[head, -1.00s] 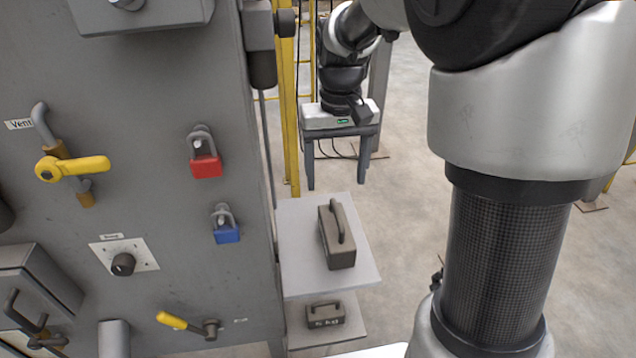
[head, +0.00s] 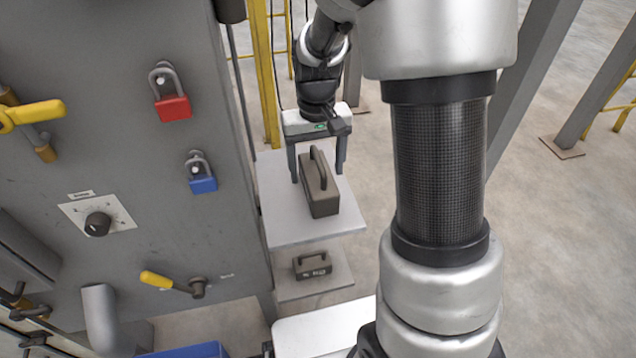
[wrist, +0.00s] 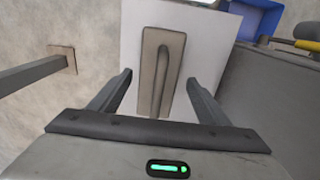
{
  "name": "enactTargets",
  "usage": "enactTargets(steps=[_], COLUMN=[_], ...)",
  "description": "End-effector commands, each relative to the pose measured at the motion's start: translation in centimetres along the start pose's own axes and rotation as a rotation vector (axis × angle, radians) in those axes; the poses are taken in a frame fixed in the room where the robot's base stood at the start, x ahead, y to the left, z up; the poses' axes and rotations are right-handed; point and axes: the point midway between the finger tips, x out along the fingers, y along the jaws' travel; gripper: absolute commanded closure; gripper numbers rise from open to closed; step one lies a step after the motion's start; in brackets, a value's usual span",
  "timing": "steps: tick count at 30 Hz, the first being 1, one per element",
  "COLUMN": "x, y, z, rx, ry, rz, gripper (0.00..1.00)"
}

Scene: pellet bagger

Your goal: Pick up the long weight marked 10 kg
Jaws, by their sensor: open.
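The long weight (head: 322,196) is a dark grey-brown block with a bar handle along its top. It stands on the upper light shelf, and no marking on it is readable here. My gripper (head: 317,172) is just behind and above it in the head view, fingers pointing down. In the wrist view my open gripper (wrist: 160,78) has one finger on each side of the long weight (wrist: 152,92), with the handle running lengthwise between them. The fingers look apart from the weight, and nothing is held.
A smaller handled weight (head: 312,267) with unclear lettering sits on the lower shelf (head: 318,286). To the left stands a grey panel (head: 120,150) with a red padlock (head: 172,107), a blue padlock (head: 203,185) and a yellow-handled lever (head: 165,283). A yellow post (head: 263,75) rises behind the shelf.

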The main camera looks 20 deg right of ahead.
Motion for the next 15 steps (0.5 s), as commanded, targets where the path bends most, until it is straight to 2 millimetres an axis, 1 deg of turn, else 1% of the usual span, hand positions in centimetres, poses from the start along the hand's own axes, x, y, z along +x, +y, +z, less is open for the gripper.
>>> enactTargets(steps=[1,3,6,8,14,15], x=[1.2,2.3,3.5,3.8,3.8,3.7], y=[0.2,0.4,0.3,0.3,0.3,0.3], z=[0.1,0.1,0.1,0.0,0.0,0.0], rx=[0.001,0.001,0.0,0.0,0.0,0.0], ry=[-0.003,-0.004,-0.003,-0.001,0.001,0.001], rz=[0.0,0.0,0.0,0.001,0.001,0.001], gripper=[0.3,0.3,0.3,0.3,0.3,0.36])
